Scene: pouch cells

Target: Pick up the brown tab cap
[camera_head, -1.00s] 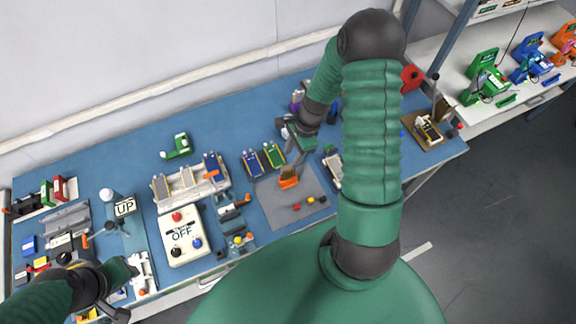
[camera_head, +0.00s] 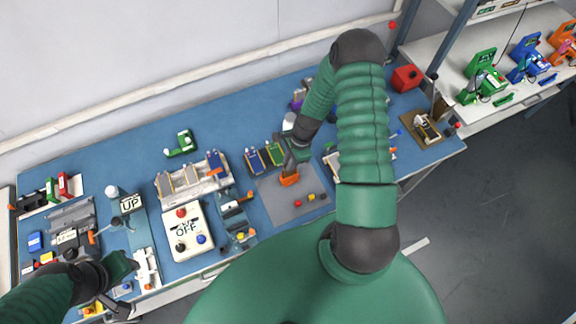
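My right gripper (camera_head: 291,168) points down over the back edge of the grey mat (camera_head: 275,208), right at an orange block (camera_head: 289,180). Its fingers are small and dark, partly hidden by the wrist, and I cannot tell whether they are open or touch the block. Several small caps lie in a row on the mat in front of it: a red one (camera_head: 298,203), a yellowish or brown one (camera_head: 311,197) and another reddish one (camera_head: 322,196). Which of them is the brown tab cap is too small to tell. My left gripper (camera_head: 122,308) is low at the left, its fingers unclear.
Blue and green pouch cells (camera_head: 254,162) stand left of my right gripper. A red box (camera_head: 407,78) is at the right end of the blue table (camera_head: 120,160).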

